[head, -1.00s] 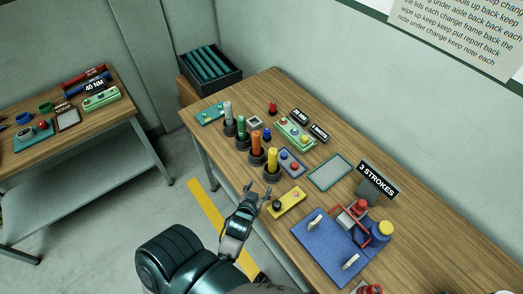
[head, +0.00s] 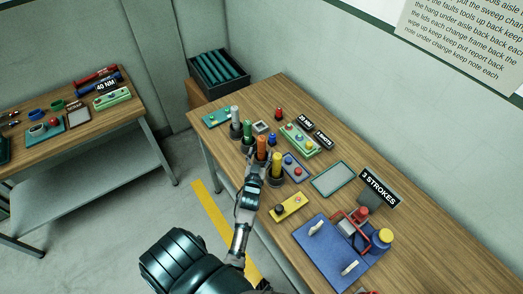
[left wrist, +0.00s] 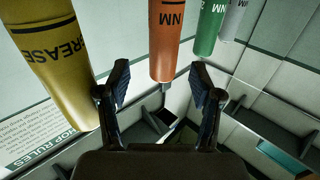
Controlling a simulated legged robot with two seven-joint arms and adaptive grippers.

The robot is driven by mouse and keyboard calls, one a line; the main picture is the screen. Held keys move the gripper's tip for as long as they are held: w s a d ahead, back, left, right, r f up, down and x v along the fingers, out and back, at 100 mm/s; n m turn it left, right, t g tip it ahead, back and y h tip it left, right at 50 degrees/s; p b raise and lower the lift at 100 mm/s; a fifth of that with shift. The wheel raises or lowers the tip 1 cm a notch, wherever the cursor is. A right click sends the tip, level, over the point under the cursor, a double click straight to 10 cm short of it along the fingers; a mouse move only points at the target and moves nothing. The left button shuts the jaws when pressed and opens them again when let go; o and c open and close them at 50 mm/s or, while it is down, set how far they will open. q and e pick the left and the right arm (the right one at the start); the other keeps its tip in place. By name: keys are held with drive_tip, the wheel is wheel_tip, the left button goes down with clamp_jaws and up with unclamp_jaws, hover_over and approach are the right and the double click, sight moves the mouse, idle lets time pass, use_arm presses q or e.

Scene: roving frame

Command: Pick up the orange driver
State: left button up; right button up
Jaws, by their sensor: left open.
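The orange driver (head: 262,144) stands upright in a dark round holder near the table's front edge, between a green driver (head: 247,130) and a yellow one (head: 276,163). My left gripper (head: 257,168) is just in front of it and hides the lower part and holder. In the left wrist view, the orange driver (left wrist: 165,42) shows between the spread fingers of my open, empty left gripper (left wrist: 160,82). I cannot tell whether its surface is between the fingertips in depth. My right gripper is not in view.
The yellow driver (left wrist: 55,60) is close beside one finger in the left wrist view. A white-grey driver (head: 235,116) stands further left. A yellow switch box (head: 292,206) and a blue board (head: 325,255) with a red-handled part lie to the right.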

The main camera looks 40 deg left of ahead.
sight(261, 146)
use_arm(q)
drive_tip(key=shift+w+a+r, duration=0.2)
drive_tip(key=shift+w+a, duration=0.05)
drive_tip(key=shift+w, duration=0.35)
drive_tip(key=p+x, duration=0.1)
drive_tip(key=x, duration=0.2)
drive_tip(key=shift+w+a+r, duration=0.15)
drive_tip(key=shift+w+a, duration=0.1)
drive_tip(key=shift+w+a+f, duration=0.25)
drive_tip(key=shift+w+a, duration=0.05)
drive_tip(key=shift+a, duration=0.1)
drive_tip(key=shift+d+r, duration=0.15)
drive_tip(key=shift+d, duration=0.05)
clamp_jaws()
